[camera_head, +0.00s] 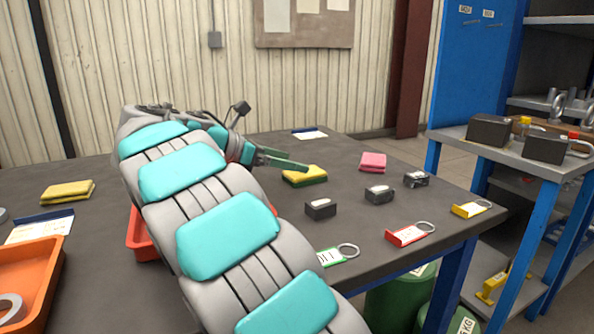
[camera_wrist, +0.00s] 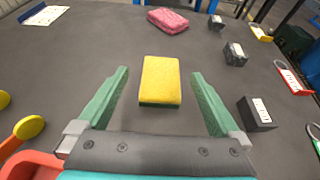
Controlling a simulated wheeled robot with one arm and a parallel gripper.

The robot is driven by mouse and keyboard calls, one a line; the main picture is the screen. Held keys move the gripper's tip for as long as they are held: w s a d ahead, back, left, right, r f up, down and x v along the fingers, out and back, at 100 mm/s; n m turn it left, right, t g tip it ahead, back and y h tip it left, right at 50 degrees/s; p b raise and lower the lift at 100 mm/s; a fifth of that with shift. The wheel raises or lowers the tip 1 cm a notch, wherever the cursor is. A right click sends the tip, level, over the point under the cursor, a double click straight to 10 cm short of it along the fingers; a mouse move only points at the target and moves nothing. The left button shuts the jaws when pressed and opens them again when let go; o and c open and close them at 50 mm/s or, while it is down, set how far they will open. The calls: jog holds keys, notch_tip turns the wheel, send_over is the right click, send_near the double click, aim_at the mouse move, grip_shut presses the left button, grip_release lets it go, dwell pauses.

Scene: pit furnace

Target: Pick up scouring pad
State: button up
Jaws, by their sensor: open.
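A yellow pad with a green underside (camera_head: 308,174) lies flat on the dark table (camera_head: 350,225). It also shows in the wrist view (camera_wrist: 160,80), centred between my fingers. My gripper (camera_wrist: 160,73) is open, with one green finger on each side of the pad and a gap on both sides. In the head view my gripper (camera_head: 286,162) is beside the pad's left end. A pink pad (camera_head: 373,161) lies farther right; in the wrist view this pink pad (camera_wrist: 168,20) is beyond the yellow one. Another yellow pad (camera_head: 68,192) lies at the table's left.
Several dark blocks (camera_head: 320,208) stand right of the yellow pad. Red (camera_head: 405,235), green (camera_head: 326,257) and yellow (camera_head: 468,209) key tags lie near the right edge. An orange tray (camera_head: 50,262) is at the left, and a red tray (camera_head: 140,238) is partly hidden behind my arm.

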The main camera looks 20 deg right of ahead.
aim_at(314, 169)
jog(key=x, duration=0.7)
jog(key=shift+s+d+f, duration=0.15)
jog(key=shift+s+f, duration=0.05)
jog(key=shift+f, duration=0.25)
jog(key=c, duration=1.3)
jog(key=shift+o, duration=0.2)
jog(key=shift+r, duration=0.1)
